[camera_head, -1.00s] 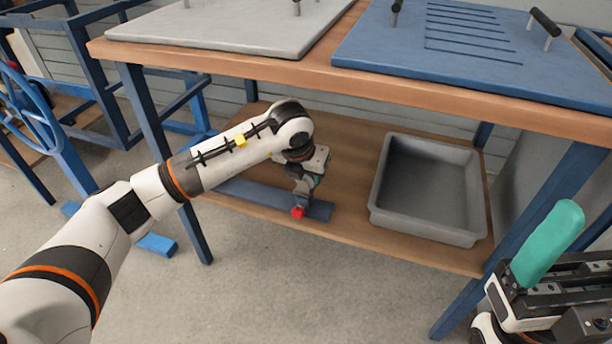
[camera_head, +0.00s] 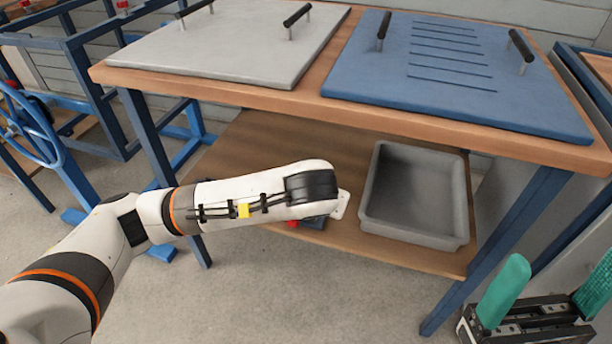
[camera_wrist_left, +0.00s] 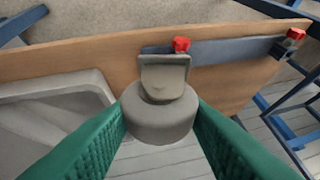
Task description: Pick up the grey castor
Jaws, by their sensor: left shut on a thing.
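The grey castor (camera_wrist_left: 160,112) shows in the left wrist view, with a round body and a flat plate-like part on its far side. My left gripper (camera_wrist_left: 160,125) is shut on it, with one green ribbed finger on each side. In the head view the left gripper and castor are mostly hidden behind my left forearm, above the lower shelf. I cannot tell from these views how far the castor is from the shelf. My right gripper (camera_head: 548,292) is open and empty at the bottom right of the head view.
A blue bar (camera_wrist_left: 220,51) with red ends lies on the wooden lower shelf (camera_head: 262,150). A grey tray (camera_head: 418,239) stands to its right in the head view. The tabletop above (camera_head: 250,92) carries a grey panel (camera_head: 235,50) and a blue panel (camera_head: 450,100). Blue table legs (camera_head: 500,250) flank the shelf.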

